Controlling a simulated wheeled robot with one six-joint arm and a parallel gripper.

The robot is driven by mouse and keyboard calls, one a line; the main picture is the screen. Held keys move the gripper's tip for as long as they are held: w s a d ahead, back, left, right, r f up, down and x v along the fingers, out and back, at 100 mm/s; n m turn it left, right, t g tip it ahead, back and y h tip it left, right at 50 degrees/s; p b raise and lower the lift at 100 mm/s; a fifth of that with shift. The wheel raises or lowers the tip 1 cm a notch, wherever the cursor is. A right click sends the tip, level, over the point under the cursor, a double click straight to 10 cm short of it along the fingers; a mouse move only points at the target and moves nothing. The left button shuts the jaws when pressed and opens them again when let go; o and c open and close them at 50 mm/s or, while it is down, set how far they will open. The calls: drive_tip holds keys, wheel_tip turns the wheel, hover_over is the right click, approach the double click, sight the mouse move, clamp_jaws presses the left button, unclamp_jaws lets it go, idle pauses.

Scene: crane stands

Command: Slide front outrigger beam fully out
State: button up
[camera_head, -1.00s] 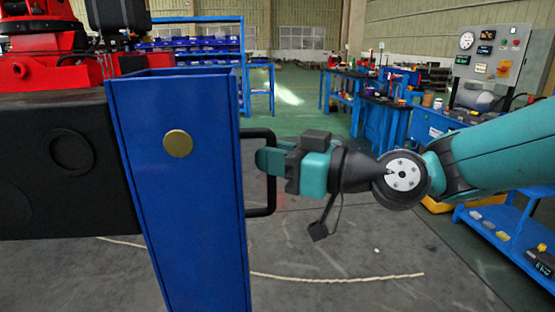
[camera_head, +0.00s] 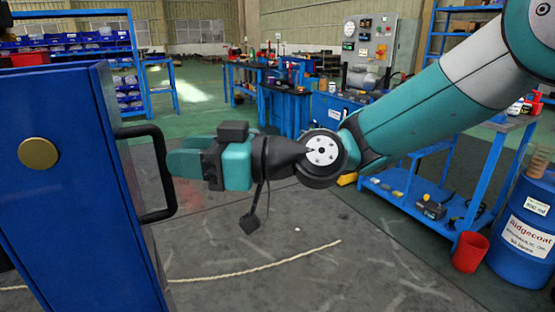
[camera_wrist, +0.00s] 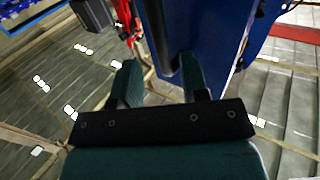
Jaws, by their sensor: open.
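The blue outrigger part (camera_head: 62,190), a tall box-like piece with a round brass disc (camera_head: 38,153) on its face, fills the left of the head view. It also shows at the top of the wrist view (camera_wrist: 215,35). A black bar handle (camera_head: 155,214) stands out from its right side. My gripper (camera_head: 183,162) is level with the handle, its fingers pointing left at the upright bar. In the wrist view my gripper (camera_wrist: 160,80) has its two teal fingers spread, with the dark bar (camera_wrist: 159,35) running between them, closer to the right finger. Contact cannot be told.
A pale rope (camera_head: 265,263) lies on the grey floor. A blue cart (camera_head: 420,200), a red bucket (camera_head: 470,253) and a blue drum (camera_head: 525,235) stand at the right. Workbenches (camera_head: 270,100) are behind. The floor below my gripper is open.

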drive_tip(key=d+b, duration=0.1)
drive_tip(key=d, duration=1.2)
drive_tip(key=shift+s+d+b, duration=0.2)
drive_tip(key=shift+d+b, duration=0.05)
drive_tip(key=shift+b, duration=0.1)
drive_tip(key=s+d+f+m+h, duration=0.5)
drive_tip(key=s+d+f+h, duration=0.1)
drive_tip(key=s+d+h, duration=0.15)
drive_tip(key=s+d+f+m+h, duration=0.5)
drive_tip(key=s+d+m+h, duration=0.15)
drive_tip(key=s+d, duration=0.2)
wheel_tip(320, 180, up, 23)
drive_tip(key=p, duration=2.2)
drive_tip(key=shift+w+n+g+p, duration=0.3)
drive_tip(key=shift+w+n+p, duration=0.05)
drive_tip(key=shift+w+n, duration=0.1)
drive_tip(key=shift+f, duration=0.1)
